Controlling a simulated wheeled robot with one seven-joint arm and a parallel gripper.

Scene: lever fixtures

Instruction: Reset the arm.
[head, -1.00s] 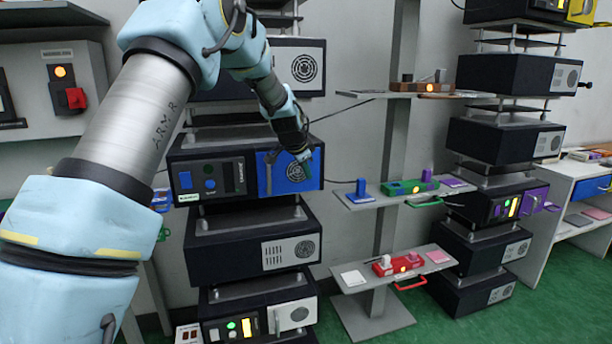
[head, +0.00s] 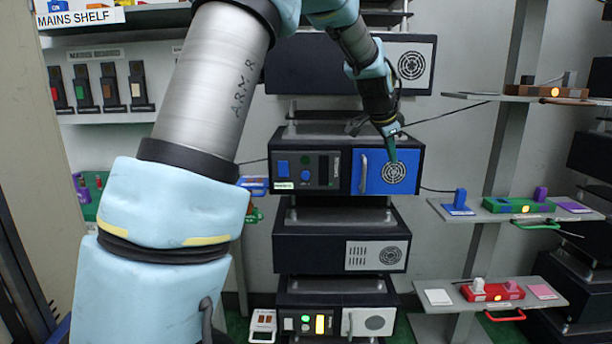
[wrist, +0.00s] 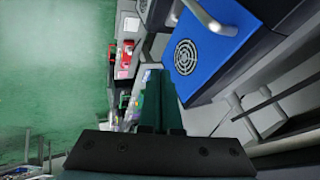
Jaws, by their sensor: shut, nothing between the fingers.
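My arm reaches from the lower left up across the head view, then bends down at the right. My gripper (head: 391,152) is shut and empty, pointing down just in front of the blue panel (head: 410,178) of a dark rack unit. I cannot tell whether its tip touches the panel. In the wrist view the closed green fingers (wrist: 160,100) lie beside the blue panel (wrist: 215,45), which has a round grille and a bar handle.
A middle stand holds shelves with a green lever fixture (head: 520,206) and a red lever fixture (head: 492,292). The mains shelf (head: 80,18) is at the upper left, above a row of dark switches (head: 100,88). Green floor shows in the wrist view (wrist: 55,70).

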